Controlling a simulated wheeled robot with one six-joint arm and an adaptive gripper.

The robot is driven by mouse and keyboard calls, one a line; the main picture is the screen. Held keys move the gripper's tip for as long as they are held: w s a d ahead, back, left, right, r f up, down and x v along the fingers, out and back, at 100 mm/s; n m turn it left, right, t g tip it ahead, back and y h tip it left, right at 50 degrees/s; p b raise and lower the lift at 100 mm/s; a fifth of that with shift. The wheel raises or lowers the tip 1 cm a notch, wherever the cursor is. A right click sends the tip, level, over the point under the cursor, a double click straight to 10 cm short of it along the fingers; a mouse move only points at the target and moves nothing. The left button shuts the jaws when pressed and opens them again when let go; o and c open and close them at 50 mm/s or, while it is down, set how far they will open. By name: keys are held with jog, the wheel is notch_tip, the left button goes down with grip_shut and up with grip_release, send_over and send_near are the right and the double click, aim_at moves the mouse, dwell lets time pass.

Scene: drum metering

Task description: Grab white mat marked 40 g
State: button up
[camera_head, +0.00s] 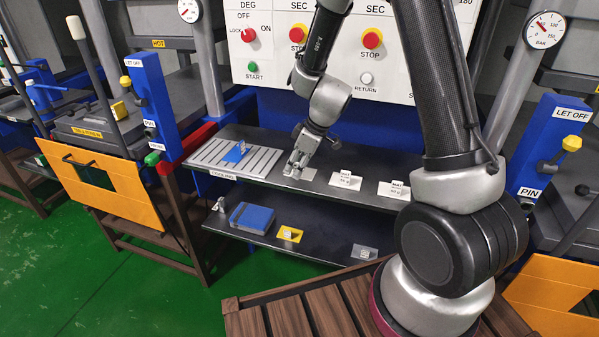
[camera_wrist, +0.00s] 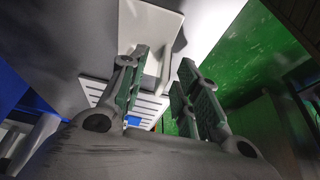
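My gripper (camera_head: 297,168) is low over the upper shelf, right of the slatted cooling rack. It reaches down at a pale mat (camera_head: 309,174), partly hidden behind its fingers. In the wrist view my gripper (camera_wrist: 160,85) has its two green-padded fingers apart. The pale mat (camera_wrist: 150,22) lies beyond them, with a light upright part between the fingers; no contact on both sides shows. Two more white mats with upright tags marked MAT lie to the right, one nearer (camera_head: 346,186) and one farther (camera_head: 393,194). Their weight figures are too small to read surely; the near mat's label is hidden.
The cooling rack (camera_head: 213,156) holds a blue tagged piece (camera_head: 235,154). The lower shelf holds a blue block (camera_head: 252,217), a yellow mat (camera_head: 290,234) and a grey mat (camera_head: 370,251). A control panel (camera_head: 270,45) with red buttons stands behind. Bare shelf lies between the mats.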

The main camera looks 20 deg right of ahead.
grip_shut()
dwell(0.3)
